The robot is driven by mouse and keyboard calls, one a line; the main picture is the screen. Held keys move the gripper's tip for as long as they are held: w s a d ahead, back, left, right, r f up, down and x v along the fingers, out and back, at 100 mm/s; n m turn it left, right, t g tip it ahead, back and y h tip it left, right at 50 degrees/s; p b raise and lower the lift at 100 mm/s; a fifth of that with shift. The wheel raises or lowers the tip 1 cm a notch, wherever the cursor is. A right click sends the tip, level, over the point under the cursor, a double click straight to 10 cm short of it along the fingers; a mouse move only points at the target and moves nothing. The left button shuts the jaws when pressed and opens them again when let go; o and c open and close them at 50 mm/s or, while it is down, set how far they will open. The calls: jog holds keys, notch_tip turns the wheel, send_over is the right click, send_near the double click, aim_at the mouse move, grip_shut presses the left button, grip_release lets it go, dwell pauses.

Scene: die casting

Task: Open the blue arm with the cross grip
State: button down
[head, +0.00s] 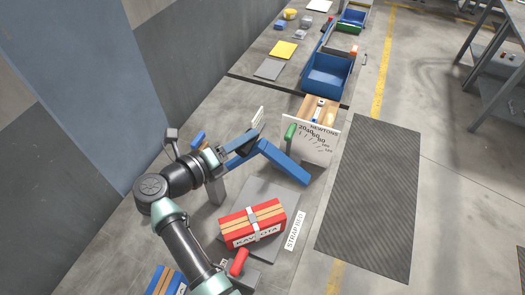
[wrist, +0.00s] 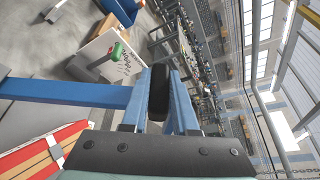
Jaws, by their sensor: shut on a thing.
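The blue arm (head: 285,163) stands above the grey strap bed, with a bend near my gripper (head: 243,146). In the wrist view the blue arm (wrist: 70,93) runs in from the left to my fingers. My gripper (wrist: 160,95) is shut on a black grip (wrist: 158,88), seen between its two blue fingers; it appears to be the cross grip. In the head view the grip is mostly hidden by my wrist and fingers.
A red strapped bundle (head: 252,222) lies on the strap bed (head: 268,192) below the blue arm. A dial board (head: 316,146) with a green handle (head: 290,132) stands at right. A red handle (head: 238,262) is in front. A blue bin (head: 327,78) stands behind.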

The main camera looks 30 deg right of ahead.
jog(key=shift+w+a+r+n+h+b, duration=0.2)
jog(key=shift+w+a+r+n+b, duration=0.15)
jog(key=shift+w+a+b, duration=0.3)
jog(key=shift+w+a+r+n+h+b, duration=0.25)
jog(key=shift+w+a+n+b, duration=0.25)
jog(key=shift+w, duration=0.35)
jog(key=shift+w+a+r+n+h+b, duration=0.15)
jog(key=shift+w+a+r+n+b, duration=0.2)
jog(key=shift+w+a+b, duration=0.3)
jog(key=shift+w, duration=0.1)
jog(key=c, duration=0.7)
grip_release()
jog(key=shift+d, duration=0.1)
jog(key=shift+b+v, duration=2.1)
jog(key=shift+v, duration=4.4)
jog(key=shift+w, duration=0.1)
